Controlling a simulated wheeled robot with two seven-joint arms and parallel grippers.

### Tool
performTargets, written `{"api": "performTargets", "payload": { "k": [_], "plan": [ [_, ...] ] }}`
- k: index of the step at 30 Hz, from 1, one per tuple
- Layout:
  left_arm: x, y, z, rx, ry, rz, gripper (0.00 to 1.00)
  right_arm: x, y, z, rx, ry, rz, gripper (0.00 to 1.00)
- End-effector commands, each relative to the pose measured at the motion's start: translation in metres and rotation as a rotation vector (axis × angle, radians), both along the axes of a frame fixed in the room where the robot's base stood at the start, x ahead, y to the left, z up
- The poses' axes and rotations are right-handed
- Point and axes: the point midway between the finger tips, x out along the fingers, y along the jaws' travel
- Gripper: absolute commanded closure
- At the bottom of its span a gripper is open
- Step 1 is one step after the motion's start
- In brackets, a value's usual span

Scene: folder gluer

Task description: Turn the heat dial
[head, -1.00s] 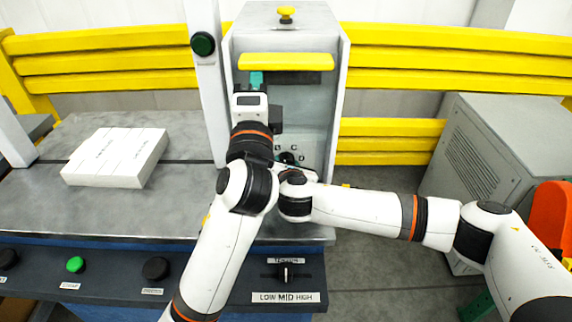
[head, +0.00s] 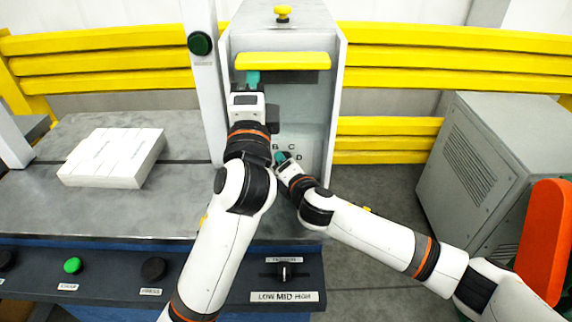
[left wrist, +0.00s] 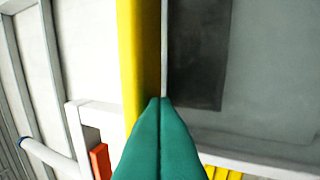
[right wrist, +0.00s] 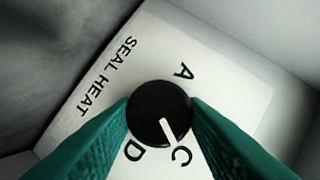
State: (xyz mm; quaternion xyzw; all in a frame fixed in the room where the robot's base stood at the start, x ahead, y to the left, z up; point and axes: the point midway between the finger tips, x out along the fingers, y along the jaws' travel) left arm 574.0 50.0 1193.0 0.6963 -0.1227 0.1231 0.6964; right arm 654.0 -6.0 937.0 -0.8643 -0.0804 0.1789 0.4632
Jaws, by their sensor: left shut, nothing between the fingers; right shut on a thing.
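The heat dial (right wrist: 160,112) is a round black knob with a white pointer on a white plate marked SEAL HEAT. Its pointer is toward C, slightly to the D side. Letters A, C and D show; B is hidden there by a finger. My right gripper (right wrist: 160,115) is shut on the dial, one teal finger on each side; in the head view (head: 281,158) it hides the knob. My left gripper (head: 253,80) is shut and empty, its fingertips just under the yellow bar (head: 282,61) of the machine. The left wrist view shows its joined fingers (left wrist: 157,105) beside that bar (left wrist: 140,60).
The grey worktable (head: 190,205) carries a white carton stack (head: 113,158) at left. A front panel holds a green button (head: 72,265), a black knob (head: 154,268) and a LOW MID HIGH switch (head: 285,271). A grey cabinet (head: 480,170) stands right. My arms are close together.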

Motion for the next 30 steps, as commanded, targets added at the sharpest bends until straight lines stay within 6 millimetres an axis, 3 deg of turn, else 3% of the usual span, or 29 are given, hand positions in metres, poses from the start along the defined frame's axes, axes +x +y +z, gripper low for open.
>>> {"api": "performTargets", "payload": {
  "k": [15, 16, 19, 30],
  "plan": [
    [-0.0002, 0.0002, 0.0009, 0.0, -0.002, 0.0, 1.0, -0.0012, 0.0002, -0.0031, 0.016, 0.006, 0.001, 0.84],
    [-0.0002, 0.0002, 0.0009, 0.0, -0.002, 0.0, 1.0, -0.0012, 0.0002, -0.0031, 0.016, 0.006, 0.001, 0.56],
    [-0.0002, 0.0002, 0.0009, 0.0, -0.002, 0.0, 1.0, -0.0009, 0.0, -0.0026, 0.015, 0.005, 0.001, 0.4],
    [-0.0003, 0.0001, 0.0012, 0.0, -0.003, 0.0, 1.0, -0.0037, -0.0014, -0.0005, 0.016, 0.002, 0.001, 0.39]
  ]
}}
